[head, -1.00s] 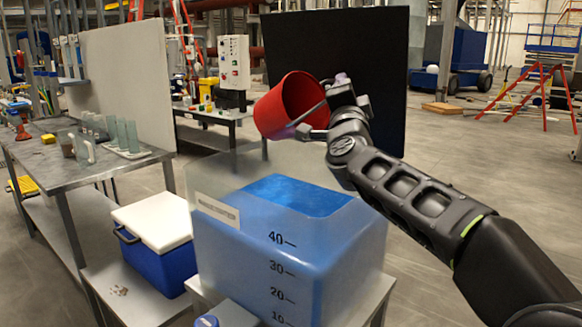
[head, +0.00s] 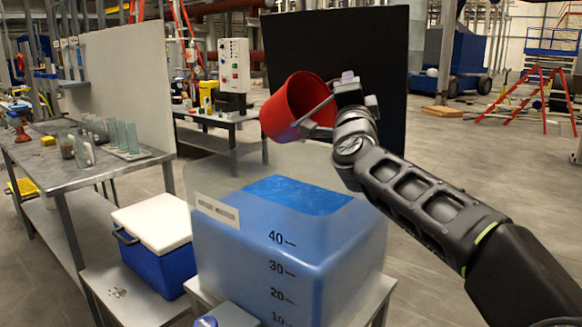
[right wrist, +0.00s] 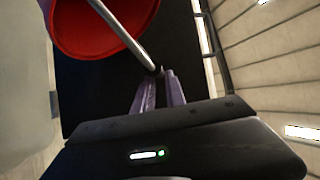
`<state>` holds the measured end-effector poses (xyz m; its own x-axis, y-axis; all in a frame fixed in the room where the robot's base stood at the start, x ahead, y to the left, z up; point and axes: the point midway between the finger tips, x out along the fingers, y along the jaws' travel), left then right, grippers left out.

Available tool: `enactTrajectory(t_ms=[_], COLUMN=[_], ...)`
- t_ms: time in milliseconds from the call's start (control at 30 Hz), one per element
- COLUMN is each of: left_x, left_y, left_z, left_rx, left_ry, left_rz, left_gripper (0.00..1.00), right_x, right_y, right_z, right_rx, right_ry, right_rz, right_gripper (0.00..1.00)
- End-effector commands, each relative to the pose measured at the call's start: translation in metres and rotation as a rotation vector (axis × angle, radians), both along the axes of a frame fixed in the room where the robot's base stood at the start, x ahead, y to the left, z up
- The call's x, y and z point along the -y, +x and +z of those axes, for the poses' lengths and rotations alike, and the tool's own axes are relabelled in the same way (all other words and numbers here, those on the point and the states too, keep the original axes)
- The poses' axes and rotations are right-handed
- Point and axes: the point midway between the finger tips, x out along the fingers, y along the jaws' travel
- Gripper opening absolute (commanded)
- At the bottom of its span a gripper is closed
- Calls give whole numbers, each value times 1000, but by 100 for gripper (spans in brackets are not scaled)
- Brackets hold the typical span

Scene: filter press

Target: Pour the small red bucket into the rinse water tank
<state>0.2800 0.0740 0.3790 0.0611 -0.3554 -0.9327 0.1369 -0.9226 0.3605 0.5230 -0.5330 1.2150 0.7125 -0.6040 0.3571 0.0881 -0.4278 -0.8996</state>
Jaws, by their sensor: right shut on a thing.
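The small red bucket (head: 297,108) is tilted in the head view, held in the air above the back part of the rinse water tank. My right gripper (head: 322,115) is shut on the bucket's metal handle. In the right wrist view the red bucket (right wrist: 104,22) shows at the top, and the handle runs to the tips of my right gripper (right wrist: 160,76). The rinse water tank (head: 290,262) is a translucent box with blue water in it and marks from 10 to 40. The bucket's contents are hidden. My left gripper is out of view.
A blue cooler with a white lid (head: 155,232) stands left of the tank. A metal table (head: 40,165) with glass pieces stands at the far left. A black panel (head: 385,75) stands behind the bucket.

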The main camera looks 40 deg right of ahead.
Motion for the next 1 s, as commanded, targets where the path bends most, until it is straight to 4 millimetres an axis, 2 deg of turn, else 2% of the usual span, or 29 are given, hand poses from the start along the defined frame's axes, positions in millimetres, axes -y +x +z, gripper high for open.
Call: enactTrajectory(t_ms=[1000], left_x=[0], left_y=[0], left_z=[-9], left_rx=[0], left_ry=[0], left_rz=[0], left_gripper=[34], right_x=[-3], right_y=[-10], right_z=[2], right_rx=[52], right_ry=[29], right_rz=[20], right_gripper=[0])
